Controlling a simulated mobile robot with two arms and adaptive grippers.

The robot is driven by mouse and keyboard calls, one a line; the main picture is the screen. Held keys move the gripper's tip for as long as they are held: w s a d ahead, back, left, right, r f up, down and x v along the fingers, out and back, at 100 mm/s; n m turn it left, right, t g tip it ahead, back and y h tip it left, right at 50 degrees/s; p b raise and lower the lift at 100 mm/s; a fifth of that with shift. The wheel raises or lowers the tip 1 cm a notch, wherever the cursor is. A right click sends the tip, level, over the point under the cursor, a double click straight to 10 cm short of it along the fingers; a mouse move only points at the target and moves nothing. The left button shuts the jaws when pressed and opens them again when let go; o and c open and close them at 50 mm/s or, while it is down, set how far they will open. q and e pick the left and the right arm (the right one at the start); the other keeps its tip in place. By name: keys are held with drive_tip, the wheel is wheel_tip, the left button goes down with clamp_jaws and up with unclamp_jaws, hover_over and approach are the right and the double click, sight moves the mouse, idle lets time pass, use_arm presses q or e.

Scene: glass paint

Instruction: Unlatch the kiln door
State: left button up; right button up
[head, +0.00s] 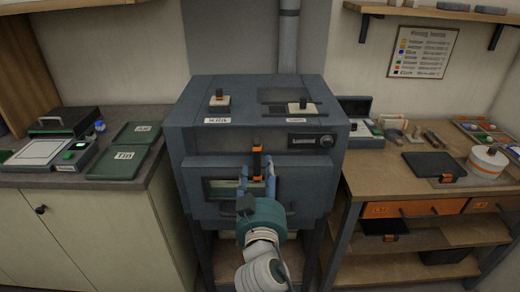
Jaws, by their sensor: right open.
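The kiln (184,142) is a dark blue-grey box on legs in the middle of the head view. Its front door (308,190) has a window (217,188), partly hidden by my gripper. An upright latch handle (257,160), orange and black, stands at the door's top middle. My right gripper (256,178) is in front of the door, its blue fingers apart on either side of the handle's lower part. I cannot tell whether the fingers touch it. The handle's lower end is hidden. My left gripper is out of view.
A control panel (311,141) with a knob is on the kiln's upper front right. A left counter (92,194) holds green trays (122,159). A right workbench (398,186) holds a dark tablet (434,164) and a white round pot (487,161). Both stand close beside the kiln.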

sight(260, 153)
drive_tip(key=w+p, duration=0.3)
drive_tip(key=w, duration=0.6)
drive_tip(key=shift+w+a+r, duration=0.1)
drive_tip(key=shift+w, duration=0.65)
drive_tip(key=c, duration=0.8)
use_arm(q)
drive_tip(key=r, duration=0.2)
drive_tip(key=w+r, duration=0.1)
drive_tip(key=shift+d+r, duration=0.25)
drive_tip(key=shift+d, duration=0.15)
use_arm(e)
clamp_jaws()
